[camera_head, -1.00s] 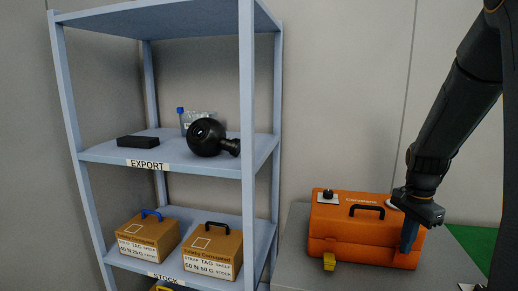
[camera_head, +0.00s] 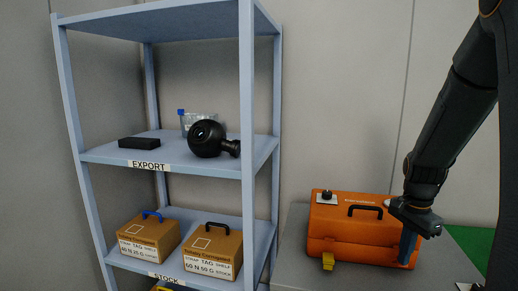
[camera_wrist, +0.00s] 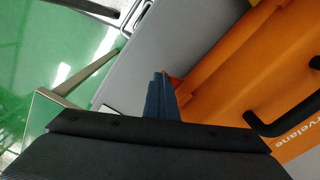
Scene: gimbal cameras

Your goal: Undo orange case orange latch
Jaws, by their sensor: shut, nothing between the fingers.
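The orange case (camera_head: 345,228) stands shut on a grey table, with a black handle (camera_head: 364,210) on its lid. A yellow latch (camera_head: 328,261) hangs at the left of its front. My gripper (camera_head: 405,258) is shut and empty, pointing down at the right end of the case's front. In the wrist view my blue fingers (camera_wrist: 160,95) are together beside the case (camera_wrist: 225,75). A small red-orange piece (camera_wrist: 176,79), which looks like the orange latch, shows right beside the fingertips. The fingers hide part of it, and I cannot tell whether they touch it.
A grey-blue shelf rack (camera_head: 247,120) stands at the left with cartons (camera_head: 213,250), a black ball-shaped device (camera_head: 207,139) and a black box (camera_head: 139,142). The grey tabletop (camera_head: 455,268) is clear right of the case. Green floor (camera_head: 468,240) lies beyond.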

